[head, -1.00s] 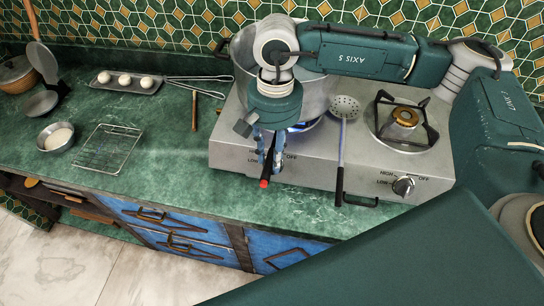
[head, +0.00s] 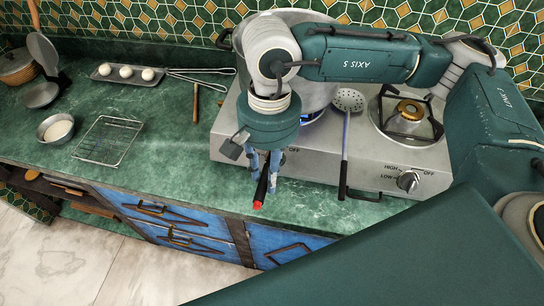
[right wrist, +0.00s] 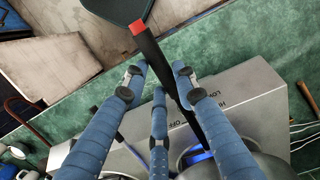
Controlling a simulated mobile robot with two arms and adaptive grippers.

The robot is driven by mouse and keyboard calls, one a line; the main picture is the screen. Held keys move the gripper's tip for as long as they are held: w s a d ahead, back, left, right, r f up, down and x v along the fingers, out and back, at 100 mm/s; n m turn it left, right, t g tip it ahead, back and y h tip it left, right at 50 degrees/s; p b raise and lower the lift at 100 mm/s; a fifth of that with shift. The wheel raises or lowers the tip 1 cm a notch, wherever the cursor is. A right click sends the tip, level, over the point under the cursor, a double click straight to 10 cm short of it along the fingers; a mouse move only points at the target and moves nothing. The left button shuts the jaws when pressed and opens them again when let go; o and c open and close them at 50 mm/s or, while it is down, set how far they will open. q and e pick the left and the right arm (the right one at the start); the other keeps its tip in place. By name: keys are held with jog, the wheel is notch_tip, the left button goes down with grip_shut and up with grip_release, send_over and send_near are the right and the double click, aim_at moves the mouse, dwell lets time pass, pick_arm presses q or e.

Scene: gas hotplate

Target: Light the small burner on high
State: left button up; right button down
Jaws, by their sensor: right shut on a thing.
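The right-hand burner (head: 409,110) has a brass cap, a black grate and no visible flame. Its knob (head: 408,181) sits on the hotplate's (head: 380,177) front, with HIGH, LOW and OFF marks; I cannot read its setting surely. My right gripper (head: 264,184) is over the hotplate's front left edge, shut on a black stick (head: 261,190) with a red end, perhaps a lighter. The red end points toward the front, away from the burners. In the right wrist view the fingers (right wrist: 158,82) close around the stick (right wrist: 165,70). My left gripper is out of view.
A large pot (head: 318,98) stands on the left burner, with a blue glow beneath it. A skimmer (head: 346,130) lies between the burners, its handle over the front. A wire rack (head: 107,140), bowl (head: 56,130) and egg tray (head: 127,74) are on the left counter.

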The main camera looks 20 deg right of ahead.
jog(key=s+a+r+b, duration=0.1)
jog(key=s+a, duration=0.5)
jog(key=s, duration=0.3)
jog(key=shift+r+b, duration=0.25)
jog(key=shift+b, duration=0.1)
